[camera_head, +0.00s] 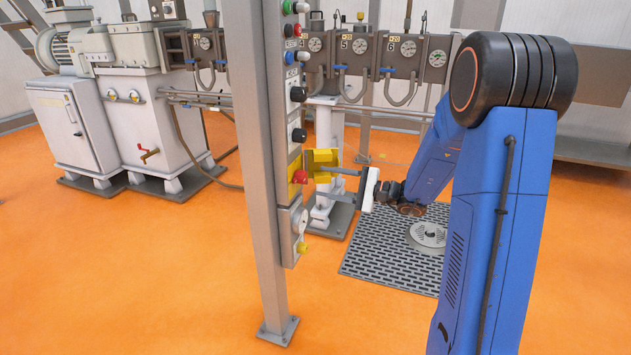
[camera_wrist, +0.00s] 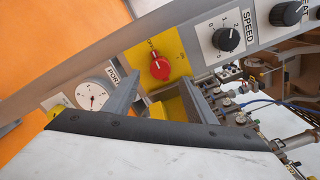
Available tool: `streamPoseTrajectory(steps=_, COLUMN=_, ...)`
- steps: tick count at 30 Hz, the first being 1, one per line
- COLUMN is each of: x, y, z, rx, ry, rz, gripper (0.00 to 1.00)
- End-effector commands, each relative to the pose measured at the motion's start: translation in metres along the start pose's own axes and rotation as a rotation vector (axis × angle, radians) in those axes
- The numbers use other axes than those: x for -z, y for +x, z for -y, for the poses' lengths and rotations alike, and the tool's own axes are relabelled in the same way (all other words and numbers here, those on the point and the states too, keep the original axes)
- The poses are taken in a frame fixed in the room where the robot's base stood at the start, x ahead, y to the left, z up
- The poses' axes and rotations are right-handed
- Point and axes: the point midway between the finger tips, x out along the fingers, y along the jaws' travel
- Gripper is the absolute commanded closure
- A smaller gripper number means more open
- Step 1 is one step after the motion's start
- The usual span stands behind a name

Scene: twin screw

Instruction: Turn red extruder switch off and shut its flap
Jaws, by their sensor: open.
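The red extruder switch (camera_wrist: 160,68) is a red rotary knob on a yellow plate in the wrist view; it also shows in the head view (camera_head: 300,177) on the control panel. Its yellow flap (camera_head: 322,158) stands open, sticking out from the panel in the head view. In the wrist view, part of the flap (camera_wrist: 176,106) shows between the fingers, partly hidden by my gripper. My gripper (camera_head: 338,177) is open in front of the switch, with its fingers pointing at the panel. In the wrist view the fingers (camera_wrist: 160,95) are apart, with nothing seen clamped between them.
The panel is on a grey post (camera_head: 262,180). A black speed knob (camera_wrist: 226,39) is beside the switch plate, and a round gauge (camera_wrist: 92,96) is on the other side. Machines with gauges and hoses (camera_head: 390,55) stand behind. Orange floor (camera_head: 160,270) around the post is clear.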

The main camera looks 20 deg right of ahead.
Motion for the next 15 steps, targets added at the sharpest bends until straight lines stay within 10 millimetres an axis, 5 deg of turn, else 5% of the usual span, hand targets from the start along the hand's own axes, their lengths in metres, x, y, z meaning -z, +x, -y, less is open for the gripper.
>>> streamPoseTrajectory(steps=15, x=0.001, y=-0.084, z=0.000, rx=0.002, ry=0.001, rz=-0.003, gripper=0.49)
